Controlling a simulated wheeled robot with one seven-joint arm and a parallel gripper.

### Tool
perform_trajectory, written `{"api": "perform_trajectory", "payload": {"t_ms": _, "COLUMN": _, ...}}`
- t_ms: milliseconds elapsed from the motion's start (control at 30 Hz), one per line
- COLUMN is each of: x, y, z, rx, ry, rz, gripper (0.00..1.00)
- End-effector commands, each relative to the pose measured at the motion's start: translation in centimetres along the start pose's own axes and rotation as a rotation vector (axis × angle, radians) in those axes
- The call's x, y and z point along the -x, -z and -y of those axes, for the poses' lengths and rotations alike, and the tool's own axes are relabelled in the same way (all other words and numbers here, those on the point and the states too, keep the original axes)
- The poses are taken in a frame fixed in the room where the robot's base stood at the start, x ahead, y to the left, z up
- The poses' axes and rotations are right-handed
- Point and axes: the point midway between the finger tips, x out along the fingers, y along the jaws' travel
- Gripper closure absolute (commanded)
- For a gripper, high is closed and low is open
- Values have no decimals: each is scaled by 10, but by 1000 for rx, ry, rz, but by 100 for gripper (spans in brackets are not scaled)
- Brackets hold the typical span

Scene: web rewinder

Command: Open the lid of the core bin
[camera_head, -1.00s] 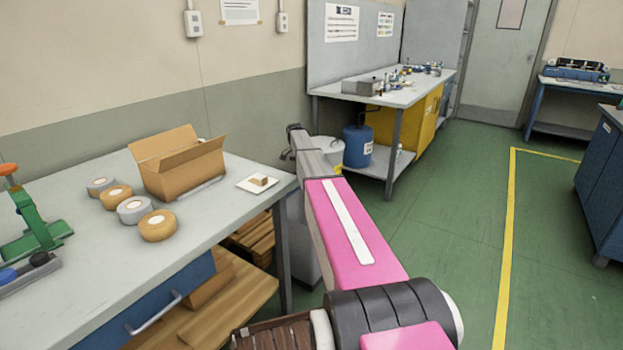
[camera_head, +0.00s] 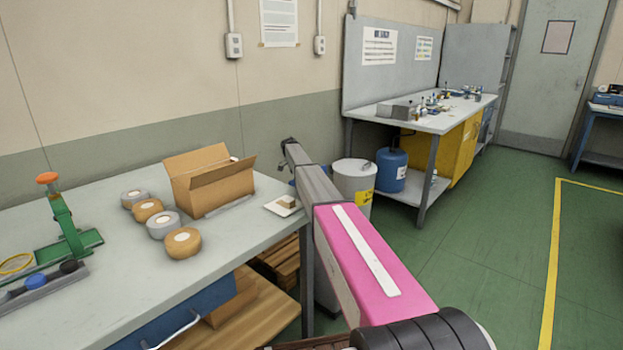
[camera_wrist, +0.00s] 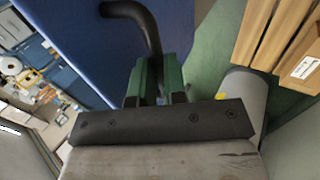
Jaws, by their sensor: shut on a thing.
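In the wrist view a broad blue panel (camera_wrist: 215,30), which looks like the lid of the core bin, fills the upper middle. A black curved handle (camera_wrist: 128,10) stands out from it and runs down between the green fingers. My gripper (camera_wrist: 155,72) is shut on this handle. In the head view my arm reaches away from the camera past the bench's right end, and its far end hides the gripper and most of the bin. Only a small bit of blue shows beside the arm there. How far the lid is raised I cannot tell.
A workbench (camera_head: 100,260) on the left carries an open cardboard box (camera_head: 215,185) and several tape rolls. A white drum (camera_head: 354,180) stands close right of my arm, with a blue container (camera_head: 392,170) beyond. Green floor (camera_head: 480,240) on the right is clear.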

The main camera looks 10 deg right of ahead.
Motion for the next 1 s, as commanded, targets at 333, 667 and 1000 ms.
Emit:
{"api": "perform_trajectory", "payload": {"t_ms": 333, "x": -3, "y": -10, "z": 13, "rx": 7, "ry": -54, "rz": 6, "gripper": 100}}
{"api": "perform_trajectory", "payload": {"t_ms": 667, "x": -4, "y": -10, "z": 13, "rx": 7, "ry": -55, "rz": 6, "gripper": 84}}
{"api": "perform_trajectory", "payload": {"t_ms": 1000, "x": 0, "y": -9, "z": 11, "rx": 2, "ry": -54, "rz": 3, "gripper": 62}}
